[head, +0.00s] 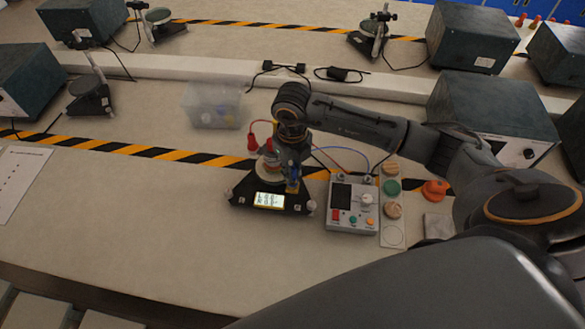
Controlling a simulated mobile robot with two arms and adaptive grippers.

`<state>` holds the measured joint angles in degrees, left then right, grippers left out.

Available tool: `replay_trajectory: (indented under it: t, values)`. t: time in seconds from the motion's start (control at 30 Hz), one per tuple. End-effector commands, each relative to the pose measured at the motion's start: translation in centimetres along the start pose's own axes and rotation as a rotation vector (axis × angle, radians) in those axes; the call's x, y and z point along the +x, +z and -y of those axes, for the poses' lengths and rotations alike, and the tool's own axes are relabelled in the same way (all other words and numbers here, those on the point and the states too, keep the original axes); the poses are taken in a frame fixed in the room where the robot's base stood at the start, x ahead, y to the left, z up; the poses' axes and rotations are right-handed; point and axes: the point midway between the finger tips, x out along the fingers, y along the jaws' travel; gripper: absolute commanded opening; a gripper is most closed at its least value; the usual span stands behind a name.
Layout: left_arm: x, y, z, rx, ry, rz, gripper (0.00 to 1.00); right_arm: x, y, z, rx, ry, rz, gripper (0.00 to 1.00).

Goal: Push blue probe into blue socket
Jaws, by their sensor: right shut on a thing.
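My right gripper (291,172) points down over the right side of a black three-cornered instrument base (241,196) with a lit screen (269,200). It is shut on the blue probe (293,185), of which only a small blue part shows below the fingers. A blue cable (345,158) runs from near the gripper to the grey control box. The blue socket is hidden or too small to make out, so I cannot tell whether the probe is in it. A red probe (253,141) on a red cable stands at the base's back left. My left gripper is not in view.
The grey control box (352,215) stands just right of the base, with a strip of round samples (392,188) and an orange knob-like piece (435,190) beyond it. A clear plastic bin (211,105) stands back left.

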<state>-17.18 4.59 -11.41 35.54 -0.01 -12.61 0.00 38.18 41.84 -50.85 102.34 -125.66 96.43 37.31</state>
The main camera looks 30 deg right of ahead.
Motion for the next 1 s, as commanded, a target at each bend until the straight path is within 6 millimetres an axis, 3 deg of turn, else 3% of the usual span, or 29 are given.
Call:
replay_trajectory:
  t: [1.0]
  values:
    - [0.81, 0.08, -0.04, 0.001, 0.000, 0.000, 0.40, 0.91, 0.01, 0.01, 0.000, 0.000, 0.000, 0.00]
